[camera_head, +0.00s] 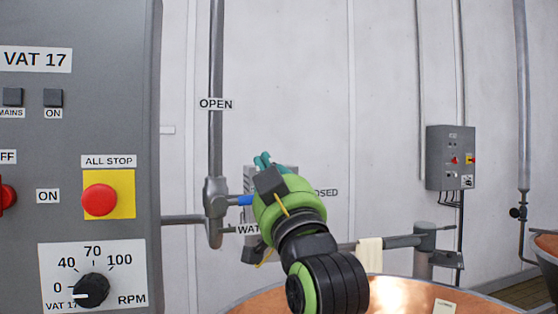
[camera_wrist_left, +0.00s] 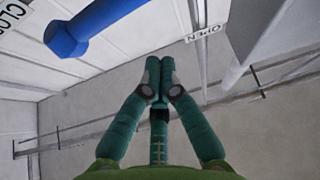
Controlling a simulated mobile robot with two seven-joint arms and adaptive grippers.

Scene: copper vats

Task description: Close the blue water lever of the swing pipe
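The blue water lever (camera_head: 245,200) sits at the valve on the grey vertical pipe (camera_head: 215,120). Its visible part points right, roughly level; the rest is hidden behind my left gripper (camera_head: 263,160). In the left wrist view the lever (camera_wrist_left: 95,25) crosses the upper left, its thick end near the CLOSED label (camera_wrist_left: 8,14). The left gripper's teal fingertips (camera_wrist_left: 160,68) are together with nothing between them, apart from the lever in that view. The OPEN label (camera_head: 215,104) is above the valve; the CLOSED label (camera_head: 326,193) is partly covered. My right gripper is not in view.
A grey control panel (camera_head: 100,130) with a red stop button (camera_head: 99,199) stands close on the left. A copper vat (camera_head: 400,295) is below, with a horizontal pipe and a cloth (camera_head: 369,254) above it. A small wall box (camera_head: 451,157) hangs at right.

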